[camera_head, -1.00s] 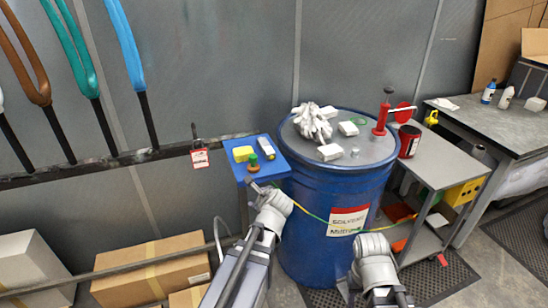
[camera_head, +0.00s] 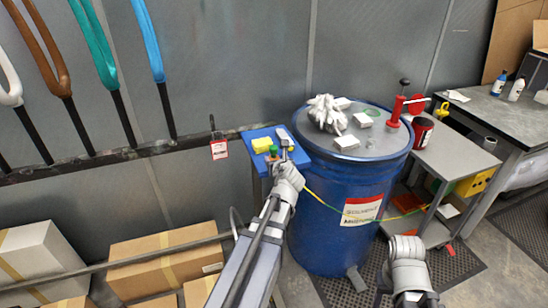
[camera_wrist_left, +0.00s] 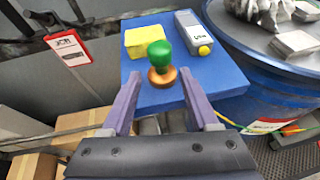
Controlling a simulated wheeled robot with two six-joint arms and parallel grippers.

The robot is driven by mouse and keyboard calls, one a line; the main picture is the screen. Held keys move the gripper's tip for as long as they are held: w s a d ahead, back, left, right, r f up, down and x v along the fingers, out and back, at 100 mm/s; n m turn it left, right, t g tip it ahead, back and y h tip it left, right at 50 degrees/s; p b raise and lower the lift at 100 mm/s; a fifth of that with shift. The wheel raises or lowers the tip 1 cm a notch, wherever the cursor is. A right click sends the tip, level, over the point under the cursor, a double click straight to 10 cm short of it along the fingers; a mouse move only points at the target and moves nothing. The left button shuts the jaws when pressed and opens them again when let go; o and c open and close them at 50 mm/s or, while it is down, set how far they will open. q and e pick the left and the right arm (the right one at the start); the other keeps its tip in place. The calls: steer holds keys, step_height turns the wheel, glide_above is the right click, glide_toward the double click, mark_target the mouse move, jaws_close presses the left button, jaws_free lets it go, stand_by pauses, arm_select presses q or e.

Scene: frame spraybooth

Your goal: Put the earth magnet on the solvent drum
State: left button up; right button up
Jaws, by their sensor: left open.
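The earth magnet, seemingly the green-knobbed piece with a copper-coloured round base (camera_wrist_left: 161,56), stands upright on a blue shelf (camera_wrist_left: 205,90). In the head view its green knob (camera_head: 273,150) shows just beside my left fingers. My left gripper (camera_wrist_left: 160,74) is open, with its two purple fingertips near either side of the magnet's base; I cannot tell whether they touch it. The blue solvent drum (camera_head: 330,225) stands right of the shelf, with a grey top (camera_head: 378,148) and a red-and-white label. Part of my right arm shows at lower right, but its gripper does not.
A yellow block (camera_wrist_left: 146,42) and a grey meter (camera_wrist_left: 193,32) lie behind the magnet. White gloves (camera_head: 328,113), white blocks and a red pump (camera_head: 397,110) stand on the drum top. A red tag (camera_head: 219,150) hangs left of the shelf.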

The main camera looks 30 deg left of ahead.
mark_target(274, 156)
arm_select(q)
steer(key=b+x, duration=0.1)
steer(key=x, duration=0.4)
steer(key=shift+w+b, duration=0.2)
steer(key=shift+b, duration=0.2)
steer(key=shift+r, duration=0.1)
steer(key=shift+s+d, duration=0.1)
steer(key=shift+s, duration=0.05)
jaws_close()
